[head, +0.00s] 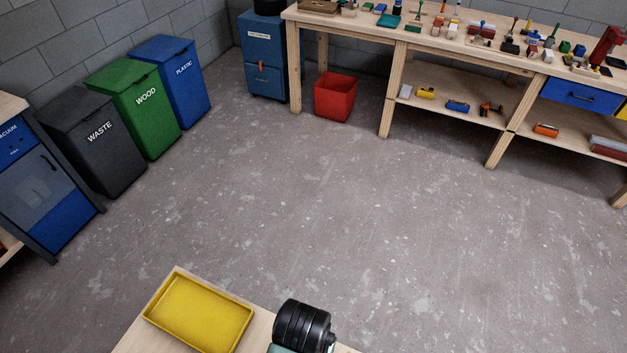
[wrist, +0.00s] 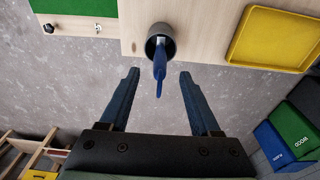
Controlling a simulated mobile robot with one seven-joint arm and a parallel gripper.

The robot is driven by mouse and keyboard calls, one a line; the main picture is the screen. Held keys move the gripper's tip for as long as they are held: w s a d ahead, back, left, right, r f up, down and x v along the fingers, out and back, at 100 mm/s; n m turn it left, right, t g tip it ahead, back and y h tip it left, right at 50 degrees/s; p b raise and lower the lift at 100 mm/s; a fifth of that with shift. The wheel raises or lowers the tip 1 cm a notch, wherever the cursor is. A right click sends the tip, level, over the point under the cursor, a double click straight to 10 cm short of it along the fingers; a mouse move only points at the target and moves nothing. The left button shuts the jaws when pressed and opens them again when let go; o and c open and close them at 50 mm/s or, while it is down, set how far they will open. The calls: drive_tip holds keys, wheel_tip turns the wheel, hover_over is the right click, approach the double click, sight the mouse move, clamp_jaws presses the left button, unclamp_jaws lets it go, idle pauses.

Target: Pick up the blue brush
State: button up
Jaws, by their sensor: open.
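In the wrist view the blue brush (wrist: 159,73) stands in a dark round cup (wrist: 152,48) on a light wooden tabletop (wrist: 200,15). Its blue handle points out of the cup toward the camera, and its lower end is hidden inside the cup. My gripper (wrist: 159,80) is open, with one finger on each side of the handle in the picture. Gaps show on both sides, so neither finger touches it. I cannot tell how far along the handle the fingertips are. In the head view the brush, cup and gripper do not show; only part of my arm is at the bottom.
A yellow tray (wrist: 275,30) lies beside the cup; it also shows in the head view (head: 200,313). A green panel (wrist: 80,22) is at the table's other side. Farther off stand bins (head: 139,108), a red bucket (head: 335,97) and a cluttered workbench (head: 440,45). The floor between is clear.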

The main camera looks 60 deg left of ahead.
drive_tip(key=shift+w+a+f+p, duration=0.15)
drive_tip(key=shift+w+f+p, duration=0.1)
drive_tip(key=shift+f, duration=0.8)
drive_tip(key=shift+w+a+f+p, duration=0.1)
drive_tip(key=shift+w+f+p, duration=0.1)
drive_tip(key=shift+f, duration=0.85)
drive_tip(key=shift+w+a+f+p, duration=0.15)
drive_tip(key=shift+f+p, duration=0.1)
drive_tip(key=shift+f, duration=0.8)
clamp_jaws()
